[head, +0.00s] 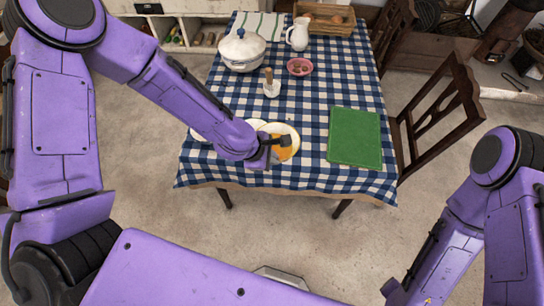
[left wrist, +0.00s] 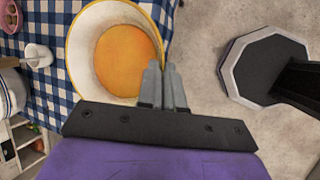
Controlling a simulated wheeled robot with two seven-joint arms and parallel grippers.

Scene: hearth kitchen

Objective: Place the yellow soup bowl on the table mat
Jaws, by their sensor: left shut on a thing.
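The yellow soup bowl (head: 292,133) is white inside with a yellow rim and holds orange soup. It is at the front edge of the table, partly hidden by my left gripper (head: 272,153). In the left wrist view the bowl (left wrist: 82,45) fills the upper left. My left gripper (left wrist: 165,88) is shut on its rim, with the fingers close together. I cannot tell whether the bowl touches the table. The green table mat (head: 354,138) lies flat and bare at the table's front right, to the right of the bowl. My right gripper is out of view.
Other white dishes (head: 256,124) show behind my left forearm. A pink bowl (head: 300,66), a mortar with a pestle (head: 271,87), a white pot (head: 241,50) and a white jug (head: 298,34) stand farther back. A wooden chair (head: 440,115) is at the right. The cloth between bowl and mat is clear.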

